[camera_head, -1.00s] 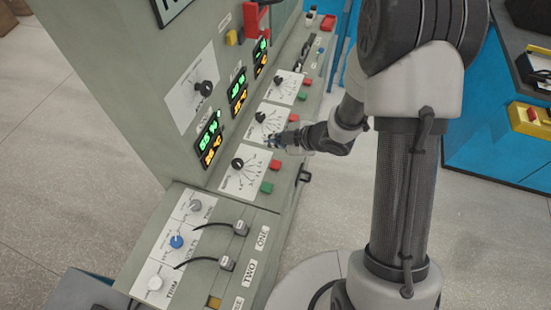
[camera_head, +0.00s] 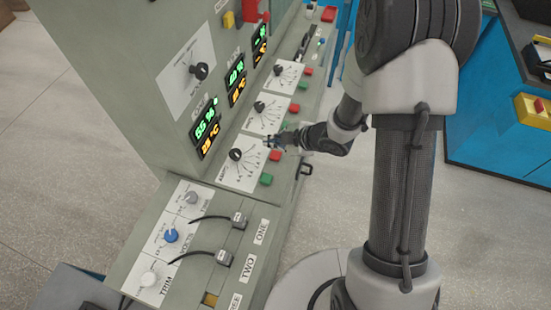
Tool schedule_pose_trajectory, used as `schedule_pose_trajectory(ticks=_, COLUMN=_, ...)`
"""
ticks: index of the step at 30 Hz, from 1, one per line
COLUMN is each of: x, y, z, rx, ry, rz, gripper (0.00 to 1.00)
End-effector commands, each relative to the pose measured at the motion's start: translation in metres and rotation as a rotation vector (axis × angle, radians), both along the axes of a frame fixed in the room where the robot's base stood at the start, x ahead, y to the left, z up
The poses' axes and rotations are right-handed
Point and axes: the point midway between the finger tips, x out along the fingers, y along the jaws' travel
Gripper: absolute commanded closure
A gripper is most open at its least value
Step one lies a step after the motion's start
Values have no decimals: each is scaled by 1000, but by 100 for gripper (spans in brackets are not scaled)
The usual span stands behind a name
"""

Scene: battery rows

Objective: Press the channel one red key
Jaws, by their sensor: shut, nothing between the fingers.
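Three dial plates run along the grey console, each with a black knob. The near plate has a red key (camera_head: 275,155) above a green key (camera_head: 266,180). The middle plate's red key (camera_head: 294,107) shows, but its green key is hidden behind my gripper. The far plate has a red key (camera_head: 308,71) and a green key (camera_head: 303,85). Which one is channel one I cannot read. My gripper (camera_head: 269,141) is shut and empty, over the strip between the near and middle plates, just above the near red key in the picture. Contact cannot be told.
Green and orange displays (camera_head: 205,130) glow on the upright panel. The near ledge has knobs, two plugged cables (camera_head: 223,257) and labels ONE and TWO. A black handle (camera_head: 305,169) sticks out from the console's front. A blue bench (camera_head: 490,150) stands at right, with open floor between.

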Motion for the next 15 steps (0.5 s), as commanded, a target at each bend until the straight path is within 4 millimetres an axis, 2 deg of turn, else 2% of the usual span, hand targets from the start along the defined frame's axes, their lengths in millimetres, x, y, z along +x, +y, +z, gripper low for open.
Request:
schedule_pose_trajectory(ticks=1, x=0, y=0, z=-14, rx=0, ry=0, rz=0, gripper=100)
schedule_pose_trajectory(ticks=6, x=0, y=0, z=-31, rx=0, ry=1, rz=0, gripper=100)
schedule_pose_trajectory(ticks=15, x=0, y=0, z=-33, rx=0, ry=0, rz=0, gripper=100)
